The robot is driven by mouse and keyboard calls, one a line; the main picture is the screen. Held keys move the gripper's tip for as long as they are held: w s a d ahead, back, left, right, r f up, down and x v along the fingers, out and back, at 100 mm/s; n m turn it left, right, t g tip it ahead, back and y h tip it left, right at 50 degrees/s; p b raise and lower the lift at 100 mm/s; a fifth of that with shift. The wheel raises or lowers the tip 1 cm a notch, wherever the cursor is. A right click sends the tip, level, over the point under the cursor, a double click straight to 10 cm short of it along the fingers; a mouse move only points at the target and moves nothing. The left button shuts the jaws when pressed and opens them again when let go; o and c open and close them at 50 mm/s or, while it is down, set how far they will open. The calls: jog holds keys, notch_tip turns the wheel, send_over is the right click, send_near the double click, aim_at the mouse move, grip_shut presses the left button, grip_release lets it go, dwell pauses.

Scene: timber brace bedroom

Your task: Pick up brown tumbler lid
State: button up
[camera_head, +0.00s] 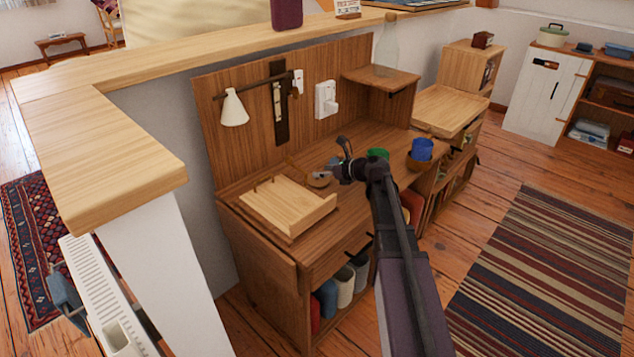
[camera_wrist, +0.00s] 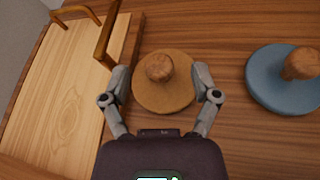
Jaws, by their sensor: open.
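The brown tumbler lid (camera_wrist: 166,97) is a round tan disc with a wooden knob, lying on the desk top in the wrist view. It also shows small in the head view (camera_head: 318,180), just left of my gripper. My gripper (camera_wrist: 162,80) is open, with one finger on each side of the lid. The fingertips are close to the lid's edges; I cannot tell whether they touch. In the head view, my gripper (camera_head: 334,171) is low over the desk.
A blue lid (camera_wrist: 284,78) with a wooden knob lies to the right on the desk. A wooden tray (camera_wrist: 62,85) with raised pegs or handles stands close on the left; it also shows in the head view (camera_head: 283,207). A blue cup (camera_head: 422,149) stands farther right.

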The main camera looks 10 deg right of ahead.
jog(key=shift+x, duration=1.05)
grip_shut()
